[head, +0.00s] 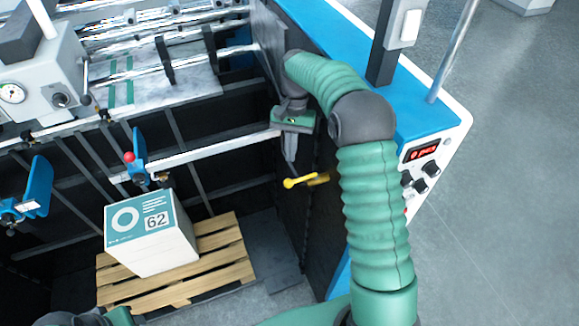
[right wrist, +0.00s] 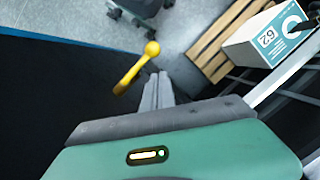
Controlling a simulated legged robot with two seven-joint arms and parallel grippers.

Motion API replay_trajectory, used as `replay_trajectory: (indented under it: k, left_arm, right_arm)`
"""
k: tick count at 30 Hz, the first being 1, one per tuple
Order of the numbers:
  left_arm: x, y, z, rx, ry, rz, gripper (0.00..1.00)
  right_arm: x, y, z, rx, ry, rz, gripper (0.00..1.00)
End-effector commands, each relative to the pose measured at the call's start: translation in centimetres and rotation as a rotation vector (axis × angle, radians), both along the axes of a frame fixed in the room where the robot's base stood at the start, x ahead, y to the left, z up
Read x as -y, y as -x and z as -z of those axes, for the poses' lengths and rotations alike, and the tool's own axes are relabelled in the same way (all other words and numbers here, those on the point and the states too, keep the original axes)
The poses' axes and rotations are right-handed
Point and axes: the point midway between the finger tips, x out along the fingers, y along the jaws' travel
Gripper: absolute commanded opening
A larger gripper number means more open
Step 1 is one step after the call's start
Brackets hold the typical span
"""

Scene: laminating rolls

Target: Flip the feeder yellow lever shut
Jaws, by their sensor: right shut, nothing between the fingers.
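The yellow lever (head: 305,181) sticks out from the dark inner side wall of the feeder, its round knob pointing left in the head view. It also shows in the right wrist view (right wrist: 136,68), just left of my fingertips. My right gripper (head: 291,168) is shut and empty, fingers pointing down, just above the lever near its knob. In the right wrist view the closed fingers (right wrist: 157,80) appear beside the lever, with a small gap between them. I cannot tell the depth of that gap. My left gripper is not visible; only a piece of my left arm shows at the bottom edge.
A white and teal box marked 62 (head: 150,235) sits on a wooden pallet (head: 228,268) below the feeder. A pale crossbar (head: 215,150) runs left of my right gripper. The control panel (head: 422,154) is right of my arm. Open floor lies right.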

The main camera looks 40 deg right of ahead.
Motion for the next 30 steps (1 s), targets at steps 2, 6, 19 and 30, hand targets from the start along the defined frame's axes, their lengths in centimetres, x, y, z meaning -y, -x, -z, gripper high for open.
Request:
replay_trajectory:
  k: [2,6,19,30]
  left_arm:
    - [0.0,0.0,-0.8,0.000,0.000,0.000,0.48]
    - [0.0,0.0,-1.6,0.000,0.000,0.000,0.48]
    - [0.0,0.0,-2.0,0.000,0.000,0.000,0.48]
    - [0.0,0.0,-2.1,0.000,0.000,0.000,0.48]
  right_arm:
    - [-0.3,0.6,1.2,-0.004,-0.001,0.000,0.00]
    - [-0.7,1.1,3.6,-0.001,-0.001,0.000,0.00]
    - [-1.1,1.2,5.9,0.001,0.001,0.000,0.00]
    - [-1.3,1.5,5.8,0.002,0.001,-0.041,0.00]
